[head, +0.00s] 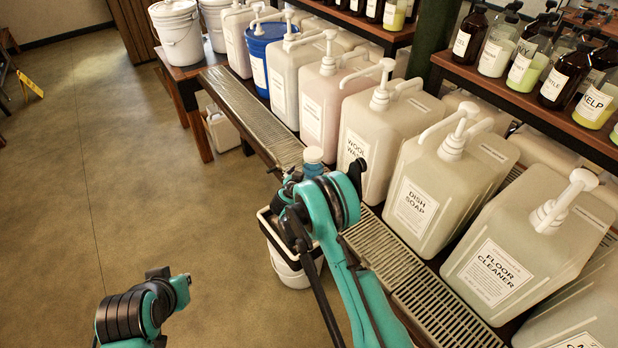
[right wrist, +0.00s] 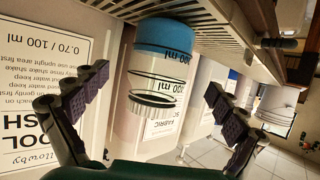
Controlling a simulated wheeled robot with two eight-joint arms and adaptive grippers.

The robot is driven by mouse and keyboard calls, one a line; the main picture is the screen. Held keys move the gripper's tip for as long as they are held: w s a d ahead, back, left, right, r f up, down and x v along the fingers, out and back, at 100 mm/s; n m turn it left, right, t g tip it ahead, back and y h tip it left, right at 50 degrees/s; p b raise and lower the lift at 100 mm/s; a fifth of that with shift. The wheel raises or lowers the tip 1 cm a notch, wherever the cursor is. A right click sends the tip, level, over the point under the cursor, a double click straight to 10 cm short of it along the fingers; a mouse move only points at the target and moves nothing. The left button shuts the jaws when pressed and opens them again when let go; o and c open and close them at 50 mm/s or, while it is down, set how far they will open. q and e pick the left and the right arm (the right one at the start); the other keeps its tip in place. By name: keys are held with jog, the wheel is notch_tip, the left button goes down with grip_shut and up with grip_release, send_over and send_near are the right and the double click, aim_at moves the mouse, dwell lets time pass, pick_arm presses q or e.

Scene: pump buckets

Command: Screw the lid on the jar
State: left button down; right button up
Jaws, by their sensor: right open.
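A small clear jar (head: 313,163) with blue contents stands at the edge of the slatted drip tray, in front of the wool wash container. The right wrist view is upside down and shows the jar (right wrist: 163,68), with blue at the 100 ml mark and dark rings around its mouth end. Its top looks pale in the head view; I cannot make out a separate lid. My right gripper (head: 322,172) is at the jar. Its open fingers (right wrist: 163,88) lie on either side, apart from it. My left arm's end (head: 165,283) is low at left, its fingers unclear.
Large pump containers stand behind the drip tray (head: 440,310), including dish soap (head: 430,195) and floor cleaner (head: 520,262). A white bucket (head: 290,272) is below my right gripper. Bottles fill the shelf (head: 510,80) at upper right.

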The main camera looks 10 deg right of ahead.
jog(key=b+x, duration=0.1)
jog(key=x, duration=0.5)
jog(key=shift+w+d, duration=0.1)
jog(key=c, duration=1.5)
jog(key=o, duration=1.4)
jog(key=shift+o, duration=0.2)
jog(key=v, duration=1.2)
